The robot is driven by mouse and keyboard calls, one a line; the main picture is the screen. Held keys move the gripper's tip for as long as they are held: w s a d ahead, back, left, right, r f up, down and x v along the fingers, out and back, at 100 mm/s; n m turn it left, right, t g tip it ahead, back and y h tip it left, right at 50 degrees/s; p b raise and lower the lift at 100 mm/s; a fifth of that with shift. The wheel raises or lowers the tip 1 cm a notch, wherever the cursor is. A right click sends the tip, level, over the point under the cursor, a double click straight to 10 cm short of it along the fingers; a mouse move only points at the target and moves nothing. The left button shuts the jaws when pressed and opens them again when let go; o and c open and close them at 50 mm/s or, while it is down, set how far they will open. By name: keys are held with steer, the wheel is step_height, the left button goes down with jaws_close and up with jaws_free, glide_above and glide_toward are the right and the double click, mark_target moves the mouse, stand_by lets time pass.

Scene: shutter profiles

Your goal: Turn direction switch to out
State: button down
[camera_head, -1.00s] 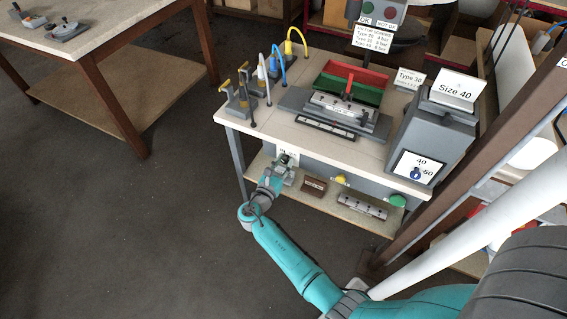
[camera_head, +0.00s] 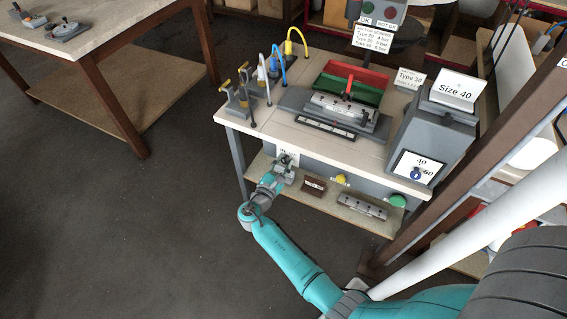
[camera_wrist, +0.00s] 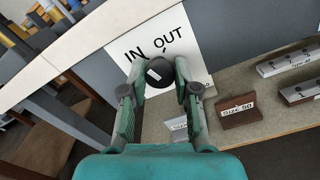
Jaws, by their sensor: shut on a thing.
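The direction switch (camera_wrist: 159,73) is a dark round knob with a white mark. It sits in front of a white plate (camera_wrist: 188,43) lettered IN on the left and OUT on the right. My gripper (camera_wrist: 160,82) has one finger on each side of the knob and is shut on it. In the head view my gripper (camera_head: 285,161) is at the front face of the workbench, over the left part of the plate. The fingers partly hide the knob's sides, and I cannot tell for sure which word its mark points to.
The workbench top (camera_head: 300,135) overhangs just above the switch. Below is a shelf (camera_wrist: 245,128) with a brown "Size 50" block (camera_wrist: 236,110) and grey profile blocks (camera_wrist: 290,65). A yellow button (camera_head: 341,179) and a green button (camera_head: 398,200) are to the right on the bench front.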

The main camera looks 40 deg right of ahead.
steer(key=m, duration=1.2)
steer(key=shift+m, duration=0.3)
stand_by(0.4)
steer(key=c, duration=0.9)
jaws_free()
steer(key=shift+o, duration=0.2)
steer(key=shift+a, duration=0.1)
steer(key=v, duration=1.2)
steer(key=shift+r, duration=0.1)
